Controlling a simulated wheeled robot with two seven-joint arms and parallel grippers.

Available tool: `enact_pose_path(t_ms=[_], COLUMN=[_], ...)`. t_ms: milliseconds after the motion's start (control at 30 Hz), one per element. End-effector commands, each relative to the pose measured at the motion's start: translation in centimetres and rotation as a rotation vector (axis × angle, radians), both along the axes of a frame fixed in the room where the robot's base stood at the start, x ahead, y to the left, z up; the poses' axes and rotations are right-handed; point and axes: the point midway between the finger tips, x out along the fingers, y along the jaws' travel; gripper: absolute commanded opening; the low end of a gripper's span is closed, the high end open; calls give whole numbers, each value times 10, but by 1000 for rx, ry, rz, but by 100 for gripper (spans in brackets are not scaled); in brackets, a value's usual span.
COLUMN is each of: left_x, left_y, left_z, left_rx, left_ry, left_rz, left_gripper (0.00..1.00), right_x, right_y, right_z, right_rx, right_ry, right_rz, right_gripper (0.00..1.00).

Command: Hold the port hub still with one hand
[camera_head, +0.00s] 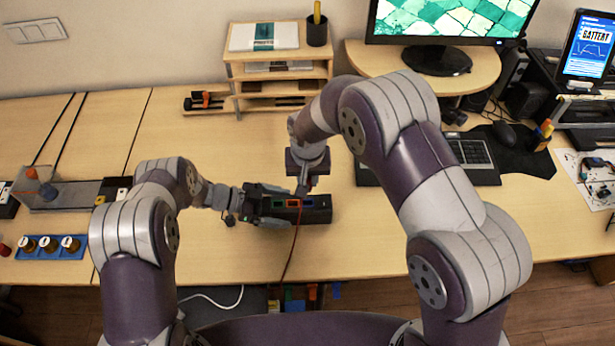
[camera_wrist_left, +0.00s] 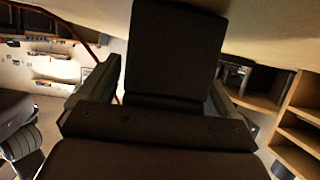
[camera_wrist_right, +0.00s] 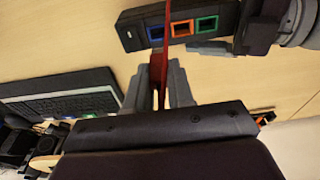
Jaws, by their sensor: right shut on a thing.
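The port hub (camera_head: 318,209) is a long black block lying on the desk, with green, orange and blue framed ports that also show in the right wrist view (camera_wrist_right: 138,36). My left gripper (camera_head: 262,204) is at the hub's left end, its fingers spread on either side of it. In the left wrist view the dark block (camera_wrist_left: 175,45) sits between the fingers, with a gap showing at the left one. My right gripper (camera_wrist_right: 160,98) is shut on a red cable (camera_wrist_right: 165,45), above the hub near the blue port. The cable's tip is hard to make out.
A keyboard (camera_head: 470,153) lies right of the hub, partly behind my right arm. A wooden shelf (camera_head: 278,70) stands at the back. A blue tray with round knobs (camera_head: 50,246) is at the far left.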

Motion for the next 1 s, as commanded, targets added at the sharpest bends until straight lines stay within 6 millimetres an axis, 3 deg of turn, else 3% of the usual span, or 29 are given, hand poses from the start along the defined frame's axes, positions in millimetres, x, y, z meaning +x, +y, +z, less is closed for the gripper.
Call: enact_pose_path(t_ms=[300,700,833,1000], left_x=[1,1,0,0], left_y=[4,91,107,111], left_z=[2,38,44,46], left_rx=[0,0,0,0], left_ry=[0,-2,0,0], left_rz=[1,3,2,-1], left_gripper=[92,92,92,92], right_x=[0,0,0,0], right_y=[0,0,0,0], right_z=[0,0,0,0], right_rx=[0,0,0,0], right_ry=[0,0,0,0], right_rz=[0,0,0,0], right_gripper=[0,0,0,0])
